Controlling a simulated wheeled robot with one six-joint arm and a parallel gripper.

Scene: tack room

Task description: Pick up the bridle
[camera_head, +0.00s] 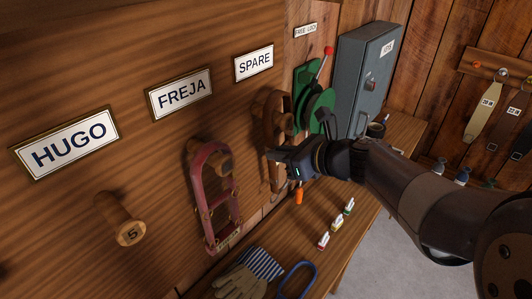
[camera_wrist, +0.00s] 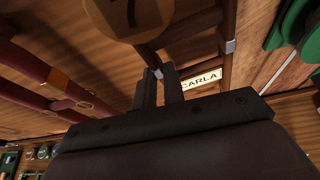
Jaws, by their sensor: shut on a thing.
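A brown bridle (camera_head: 268,116) hangs on a peg below the SPARE plate (camera_head: 254,64). My gripper (camera_head: 272,156) reaches it from the right and is shut on one of its straps. In the wrist view my gripper (camera_wrist: 158,76) closes beside a grey fitting on the strap, and another strap of the brown bridle (camera_wrist: 226,32) runs to the right. The peg end (camera_wrist: 130,14) above carries a number that looks like 7. A CARLA label (camera_wrist: 202,80) shows just right of the fingers. A dark red bridle (camera_head: 204,196) hangs below the FREJA plate (camera_head: 182,95).
An empty peg marked 5 (camera_head: 120,220) is below the HUGO plate (camera_head: 67,143). Green reels with a red-knobbed lever (camera_head: 318,100) and a grey cabinet (camera_head: 364,80) stand to the right.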

